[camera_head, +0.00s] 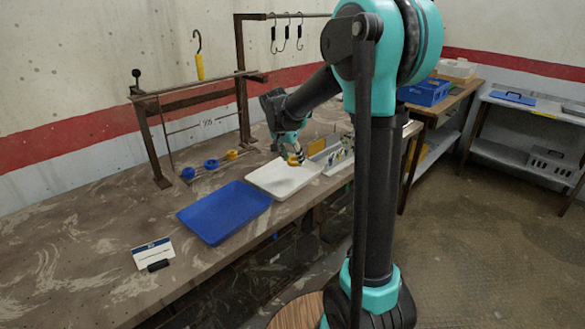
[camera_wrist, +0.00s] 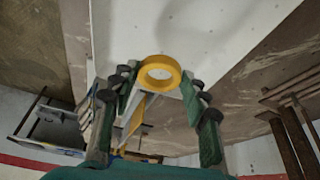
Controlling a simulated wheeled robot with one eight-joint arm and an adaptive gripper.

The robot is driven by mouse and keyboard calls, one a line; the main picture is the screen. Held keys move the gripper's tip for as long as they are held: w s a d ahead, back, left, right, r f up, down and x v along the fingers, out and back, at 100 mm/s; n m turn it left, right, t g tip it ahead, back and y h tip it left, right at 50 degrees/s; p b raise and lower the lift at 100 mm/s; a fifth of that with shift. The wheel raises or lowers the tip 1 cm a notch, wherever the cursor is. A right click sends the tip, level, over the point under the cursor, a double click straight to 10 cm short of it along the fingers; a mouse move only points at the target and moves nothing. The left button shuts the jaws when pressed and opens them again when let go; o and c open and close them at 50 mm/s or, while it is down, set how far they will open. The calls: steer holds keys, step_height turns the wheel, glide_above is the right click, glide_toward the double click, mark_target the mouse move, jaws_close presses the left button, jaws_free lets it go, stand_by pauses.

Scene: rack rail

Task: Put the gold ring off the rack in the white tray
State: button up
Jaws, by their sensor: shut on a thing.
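The gold ring (camera_wrist: 160,62) is between my fingertips in the wrist view. My gripper (camera_wrist: 158,90) is shut on it, with its hole facing the camera. The white tray (camera_wrist: 200,30) fills the top middle of that view, beyond the ring. In the head view the tray (camera_head: 268,181) lies on the bench, and my gripper (camera_head: 294,159) is over its far right part. The ring is small there, and its exact height above the tray cannot be told. A rack (camera_head: 190,101) stands at the left, with two blue rings (camera_head: 211,164) and another gold ring (camera_head: 232,154) low by it.
A blue tray (camera_head: 222,211) lies just left of the white tray. A grey divided box (camera_head: 333,154) stands right of it. A small sign (camera_head: 154,251) stands at the front left. Hooks (camera_head: 285,36) hang from a rail behind.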

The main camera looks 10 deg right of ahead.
mark_target(291, 163)
steer(key=shift+f, duration=2.05)
steer(key=shift+f, duration=0.15)
steer(key=o, duration=1.1)
steer(key=shift+o, duration=0.2)
steer(key=v, duration=1.2)
steer(key=shift+r, duration=0.2)
